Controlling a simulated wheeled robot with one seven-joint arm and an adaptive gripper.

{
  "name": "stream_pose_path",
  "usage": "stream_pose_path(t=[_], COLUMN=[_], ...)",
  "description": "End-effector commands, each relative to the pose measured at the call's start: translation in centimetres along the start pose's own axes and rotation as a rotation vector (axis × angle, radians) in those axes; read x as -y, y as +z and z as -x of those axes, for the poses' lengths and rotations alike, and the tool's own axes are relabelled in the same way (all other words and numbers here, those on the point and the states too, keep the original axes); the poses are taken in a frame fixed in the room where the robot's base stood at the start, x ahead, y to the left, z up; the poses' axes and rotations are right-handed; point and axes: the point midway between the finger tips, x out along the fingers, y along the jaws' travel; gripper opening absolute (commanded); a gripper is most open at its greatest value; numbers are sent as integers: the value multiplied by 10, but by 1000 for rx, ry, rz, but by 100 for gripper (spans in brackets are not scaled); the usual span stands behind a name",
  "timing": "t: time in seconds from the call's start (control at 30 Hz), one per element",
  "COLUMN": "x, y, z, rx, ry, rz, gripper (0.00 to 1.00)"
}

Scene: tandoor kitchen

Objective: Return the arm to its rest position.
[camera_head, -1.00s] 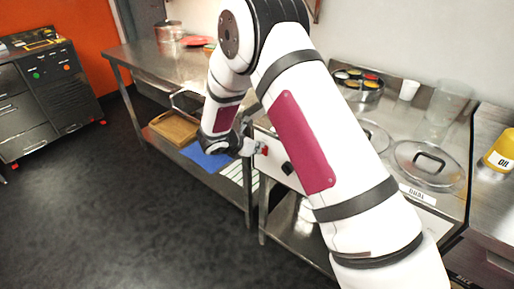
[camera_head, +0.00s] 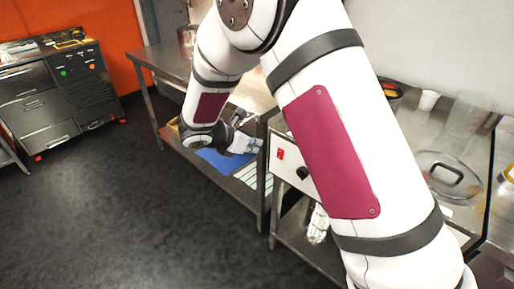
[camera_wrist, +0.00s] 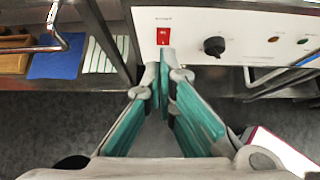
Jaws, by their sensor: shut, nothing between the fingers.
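My gripper (camera_wrist: 166,68) is shut and empty in the wrist view, its teal-padded fingers meeting at the tips just below a red switch (camera_wrist: 163,36) on a white front panel (camera_wrist: 240,30). Whether the tips touch the panel is unclear. In the head view my gripper (camera_head: 256,146) is small, beside the left end of the same panel, with the red switch (camera_head: 281,154) just to its right. My arm (camera_head: 330,150) is folded across the middle of the head view and hides part of the counter.
A black knob (camera_wrist: 214,46) sits on the panel. A blue cloth (camera_head: 222,160) lies on the lower shelf. A lidded pot (camera_head: 450,175) stands on the right counter. Dark open floor (camera_head: 120,220) lies at left; a drawer cabinet (camera_head: 60,95) stands at the far left.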

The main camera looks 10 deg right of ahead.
Motion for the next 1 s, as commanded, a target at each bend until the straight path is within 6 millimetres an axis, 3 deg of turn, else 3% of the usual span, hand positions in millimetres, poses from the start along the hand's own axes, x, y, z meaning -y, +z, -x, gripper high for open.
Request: stream_pose_path(t=[0.43,0.57,0.67,0.8,1.0], x=[0,11,35,85,160], y=[1,16,41,79,112], z=[1,8,23,53,96], rx=[0,-9,-30,-77,-156], ry=[0,-16,-51,-119,-217], rz=[-3,-67,-195,-447,-824], gripper=[0,0,0,0,0])
